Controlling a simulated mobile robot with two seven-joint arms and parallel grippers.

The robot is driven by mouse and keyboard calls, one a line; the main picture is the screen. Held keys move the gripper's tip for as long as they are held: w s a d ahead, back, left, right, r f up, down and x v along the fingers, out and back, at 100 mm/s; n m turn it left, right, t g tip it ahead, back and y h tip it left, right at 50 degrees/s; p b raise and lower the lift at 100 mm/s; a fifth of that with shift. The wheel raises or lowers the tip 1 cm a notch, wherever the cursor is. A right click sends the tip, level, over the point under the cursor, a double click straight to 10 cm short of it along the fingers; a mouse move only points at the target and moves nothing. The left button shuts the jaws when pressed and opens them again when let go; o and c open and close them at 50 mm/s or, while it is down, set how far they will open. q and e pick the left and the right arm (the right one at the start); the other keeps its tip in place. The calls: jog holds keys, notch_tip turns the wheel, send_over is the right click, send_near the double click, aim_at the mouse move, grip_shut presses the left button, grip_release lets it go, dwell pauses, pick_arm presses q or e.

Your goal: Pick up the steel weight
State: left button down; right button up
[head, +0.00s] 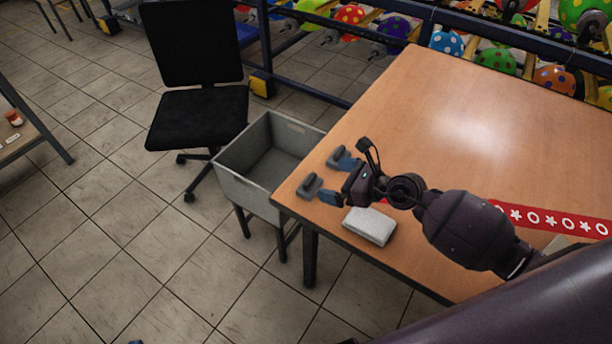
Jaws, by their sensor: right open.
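Two small dark grey pieces with raised tops, which look like steel weights, are near the left corner of the wooden table (440,110). The farther weight (338,157) is beside one blue fingertip of my right gripper (338,181). The nearer weight (310,185) is beside the other fingertip. My right gripper is open, with its fingers spread and pointing left over the table corner. I cannot tell whether the fingertips touch the weights. Nothing shows between the fingers. My left gripper is not in view.
A white, cloth-like block (370,225) lies at the table's near edge, just below my right gripper. A grey open bin (231,183) on legs stands left of the table. A red strip with white symbols (551,219) lies at the right. A black chair (200,118) stands behind the bin.

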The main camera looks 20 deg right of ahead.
aim_at(313, 180)
jog(key=x, duration=0.4)
jog(key=shift+a+f+b, duration=0.2)
jog(key=shift+a+b, duration=0.05)
jog(key=shift+b, duration=0.05)
jog(key=x, duration=0.2)
jog(key=f+b+x, duration=0.1)
jog(key=x, duration=0.1)
jog(key=shift+s, duration=0.1)
jog(key=shift+w+a+f, duration=0.15)
jog(key=shift+w+a, duration=0.25)
jog(key=shift+w, duration=0.05)
jog(key=c, duration=1.2)
